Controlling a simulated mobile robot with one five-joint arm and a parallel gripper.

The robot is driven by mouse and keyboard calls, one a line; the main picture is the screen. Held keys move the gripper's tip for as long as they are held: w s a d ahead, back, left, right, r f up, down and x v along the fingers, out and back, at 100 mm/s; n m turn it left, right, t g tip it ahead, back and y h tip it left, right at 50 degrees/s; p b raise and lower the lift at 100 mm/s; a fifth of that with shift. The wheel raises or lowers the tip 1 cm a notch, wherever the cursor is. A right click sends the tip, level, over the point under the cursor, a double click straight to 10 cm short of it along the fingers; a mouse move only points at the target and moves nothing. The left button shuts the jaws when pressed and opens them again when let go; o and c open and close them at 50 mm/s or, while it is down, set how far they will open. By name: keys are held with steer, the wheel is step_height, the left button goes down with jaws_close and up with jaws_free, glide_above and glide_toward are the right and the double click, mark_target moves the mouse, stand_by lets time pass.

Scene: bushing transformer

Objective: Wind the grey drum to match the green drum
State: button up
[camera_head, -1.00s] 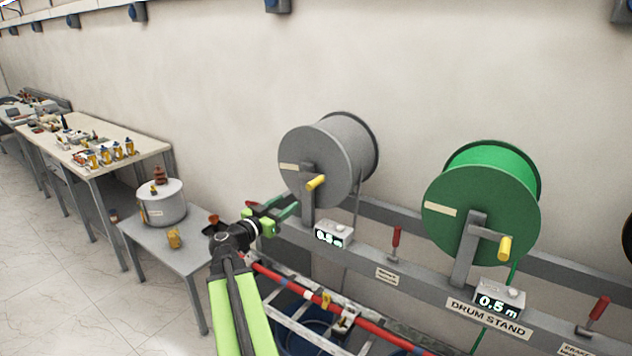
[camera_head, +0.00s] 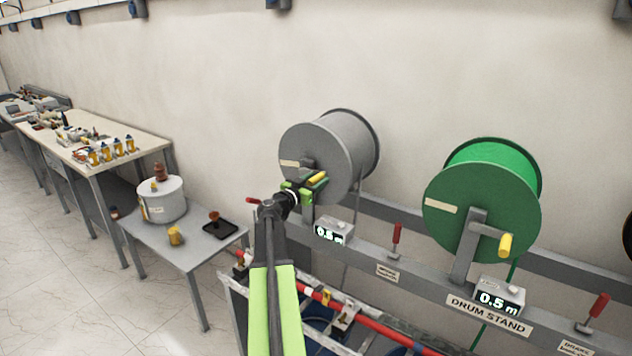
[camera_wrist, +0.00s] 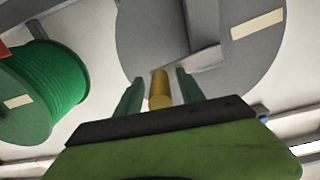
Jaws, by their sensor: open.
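The grey drum (camera_head: 345,150) is mounted on the stand at the picture's middle, with a yellow crank handle (camera_head: 317,179) on its front. My gripper (camera_head: 306,184) is at that handle. In the wrist view the yellow handle (camera_wrist: 160,88) lies between the two green fingers of my open gripper (camera_wrist: 158,92), with gaps on both sides. The grey drum (camera_wrist: 150,40) is behind it. The green drum (camera_head: 483,205) hangs to the right with its own yellow handle (camera_head: 505,245). The grey drum's display (camera_head: 331,232) reads 0.5 m, partly blurred; the green drum's display (camera_head: 492,302) reads 0.5 m.
A red brake lever (camera_head: 396,240) stands on the grey rail between the drums, and another (camera_head: 598,308) is at far right. A small table (camera_head: 190,250) with a grey pot-like unit (camera_head: 162,202) stands left. A red bar runs below the rail.

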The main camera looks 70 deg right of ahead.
jaws_close()
stand_by(0.3)
steer(key=shift+f, duration=0.1)
stand_by(1.1)
